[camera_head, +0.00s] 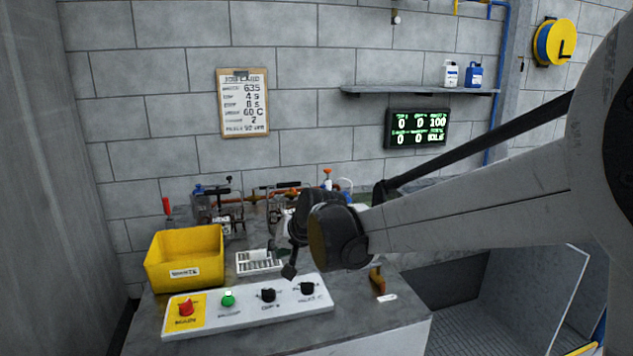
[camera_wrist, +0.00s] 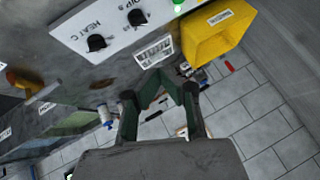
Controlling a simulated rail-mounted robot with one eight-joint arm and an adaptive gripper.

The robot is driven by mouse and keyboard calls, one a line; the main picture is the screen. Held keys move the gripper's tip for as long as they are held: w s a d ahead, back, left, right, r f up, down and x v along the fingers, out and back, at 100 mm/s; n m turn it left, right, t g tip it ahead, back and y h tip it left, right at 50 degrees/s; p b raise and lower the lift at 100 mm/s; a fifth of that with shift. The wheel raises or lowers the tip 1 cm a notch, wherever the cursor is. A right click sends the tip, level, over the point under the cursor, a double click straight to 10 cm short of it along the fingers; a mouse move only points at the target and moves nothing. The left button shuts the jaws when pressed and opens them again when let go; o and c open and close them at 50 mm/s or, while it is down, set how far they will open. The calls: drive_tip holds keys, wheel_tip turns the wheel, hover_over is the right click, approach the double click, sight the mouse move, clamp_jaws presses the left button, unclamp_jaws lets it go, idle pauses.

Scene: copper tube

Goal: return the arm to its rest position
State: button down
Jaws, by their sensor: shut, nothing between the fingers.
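My gripper (camera_head: 289,271) is in the head view at the end of my arm, which reaches in from the right. It hangs above the bench, just behind the control panel (camera_head: 248,307). In the wrist view the dark green fingers of my gripper (camera_wrist: 160,74) come together at the tips, shut and empty. A copper-coloured tube (camera_head: 282,190) runs among clamps at the back of the bench. My arm hides part of the bench and what stands behind it.
A yellow bin (camera_head: 185,257) stands on the bench at left; it also shows in the wrist view (camera_wrist: 218,32). A white grate (camera_head: 259,262) lies between bin and gripper. The panel carries a red button, a green button and dark knobs. A shelf (camera_head: 420,91) is on the wall.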

drive_tip(key=s+d+r+h, duration=0.1)
drive_tip(key=s+d+r, duration=0.3)
drive_tip(key=s+d, duration=0.5)
drive_tip(key=s+d+f+h, duration=0.1)
drive_tip(key=s+d+h, duration=0.1)
drive_tip(key=s+d, duration=0.8)
drive_tip(key=s+d+f+m+h, duration=0.1)
drive_tip(key=s+d+h, duration=0.1)
drive_tip(key=s+d, duration=0.8)
drive_tip(key=s, duration=0.3)
drive_tip(key=shift+f+t+p, duration=0.3)
drive_tip(key=shift+f+p, duration=0.1)
